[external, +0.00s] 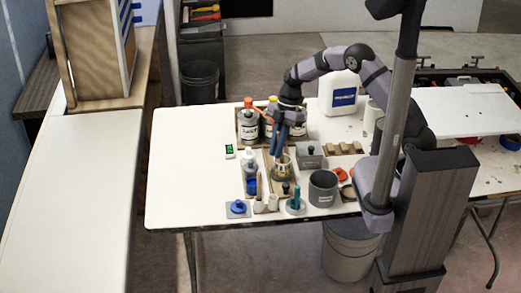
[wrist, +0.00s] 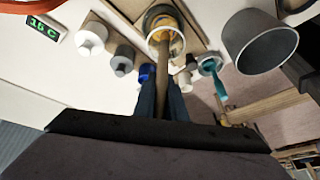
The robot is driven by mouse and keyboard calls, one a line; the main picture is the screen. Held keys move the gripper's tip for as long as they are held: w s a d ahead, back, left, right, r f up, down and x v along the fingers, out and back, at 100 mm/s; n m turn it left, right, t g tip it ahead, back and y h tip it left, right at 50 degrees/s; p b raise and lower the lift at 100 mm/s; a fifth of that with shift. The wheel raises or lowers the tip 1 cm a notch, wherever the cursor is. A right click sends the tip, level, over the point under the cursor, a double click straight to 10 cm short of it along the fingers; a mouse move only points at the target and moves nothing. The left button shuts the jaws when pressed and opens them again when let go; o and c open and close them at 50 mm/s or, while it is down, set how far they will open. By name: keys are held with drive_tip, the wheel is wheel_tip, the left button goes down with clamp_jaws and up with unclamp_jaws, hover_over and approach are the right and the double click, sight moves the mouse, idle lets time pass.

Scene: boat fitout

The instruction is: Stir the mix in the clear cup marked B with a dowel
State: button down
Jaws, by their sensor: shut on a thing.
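My gripper (external: 279,150) points down over the middle of the white table, and its blue fingers are shut on a wooden dowel. In the wrist view the dowel (wrist: 163,65) runs from between my gripper's fingers (wrist: 162,88) into the mouth of a clear cup. The cup (external: 284,168) holds something amber or tan, and it also shows in the wrist view (wrist: 181,42). The dowel's far end is inside the cup; how deep it sits is unclear. I cannot read a letter on the cup.
Cans (external: 248,127) stand behind the gripper, with a white jug (external: 338,93) at the back right. A dark grey pot (external: 322,188) and a teal-handled tool in a holder (external: 295,201) stand nearby. Small bottles (wrist: 92,35) are left of the cup. The table's left part is clear.

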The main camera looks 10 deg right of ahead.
drive_tip(key=shift+d+f+b, duration=0.15)
drive_tip(key=shift+f+b, duration=0.75)
drive_tip(key=shift+f, duration=0.4)
drive_tip(key=shift+d, duration=0.2)
